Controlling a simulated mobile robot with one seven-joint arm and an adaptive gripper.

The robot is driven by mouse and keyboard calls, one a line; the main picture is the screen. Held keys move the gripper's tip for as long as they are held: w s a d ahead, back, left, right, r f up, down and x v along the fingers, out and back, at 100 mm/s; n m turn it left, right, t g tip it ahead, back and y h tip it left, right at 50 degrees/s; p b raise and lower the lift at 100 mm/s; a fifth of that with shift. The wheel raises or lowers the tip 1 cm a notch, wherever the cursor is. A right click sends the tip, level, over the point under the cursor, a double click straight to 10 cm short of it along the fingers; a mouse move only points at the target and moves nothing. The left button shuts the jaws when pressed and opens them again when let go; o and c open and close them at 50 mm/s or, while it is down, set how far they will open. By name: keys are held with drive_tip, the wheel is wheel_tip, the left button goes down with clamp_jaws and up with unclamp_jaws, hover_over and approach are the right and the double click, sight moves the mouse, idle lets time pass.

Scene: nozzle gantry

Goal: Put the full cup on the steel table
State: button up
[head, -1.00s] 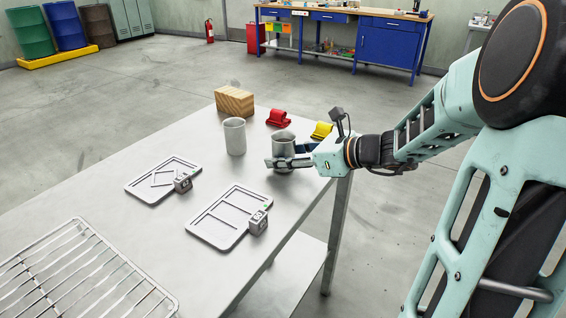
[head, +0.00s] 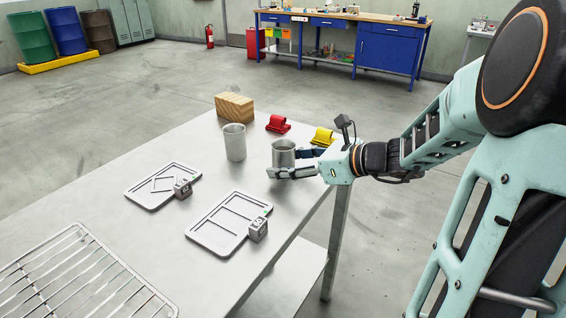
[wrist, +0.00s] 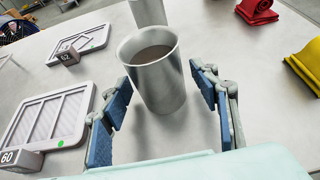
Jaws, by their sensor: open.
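The full cup (head: 283,155) is a grey metal cup with brownish contents, seen inside its rim in the wrist view (wrist: 153,75). It stands upright on the steel table (head: 110,250), near the table's right edge. My gripper (head: 290,164) is open around the cup, low down beside its walls. In the wrist view my gripper (wrist: 162,105) has one blue-padded finger on each side, with gaps between the pads and the cup. A second, similar cup (head: 235,143) stands to the left; its contents cannot be made out.
A wooden block (head: 235,106), a red object (head: 278,124) and a yellow object (head: 323,136) lie behind the cups. Two flat trays (head: 160,186) (head: 218,230) with small display boxes lie nearer. A wire rack (head: 80,280) covers the near left.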

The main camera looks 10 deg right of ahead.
drive_tip(key=p+v, duration=0.2)
drive_tip(key=v, duration=0.8)
drive_tip(key=shift+s+d, duration=0.25)
